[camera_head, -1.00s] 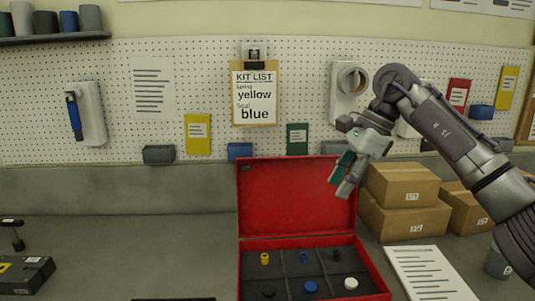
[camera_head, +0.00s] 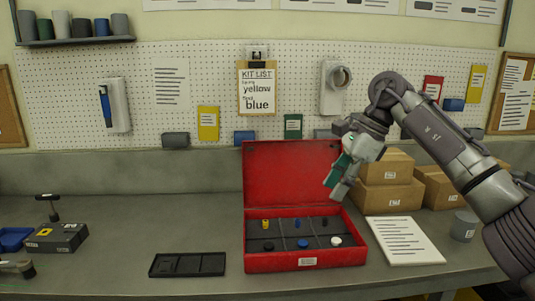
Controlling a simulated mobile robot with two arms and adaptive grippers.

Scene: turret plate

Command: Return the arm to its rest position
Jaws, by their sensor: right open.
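My right arm comes in from the right, and its gripper (camera_head: 341,182) hangs in the air in front of the red kit box's raised lid. Its fingers point down and look empty. The open red box (camera_head: 300,262) stands on the bench. In its divided inside are a yellow piece (camera_head: 266,224), a small blue piece (camera_head: 297,222), a small dark piece (camera_head: 325,221), a black round piece (camera_head: 268,246), a blue round piece (camera_head: 303,243) and a white round piece (camera_head: 336,241).
Cardboard boxes (camera_head: 388,198) and a white printed sheet (camera_head: 405,241) lie right of the red box. A black tray (camera_head: 188,264) is at its left, with a dark case (camera_head: 56,238) farther left. A kit list (camera_head: 257,90) hangs on the pegboard. The left bench middle is clear.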

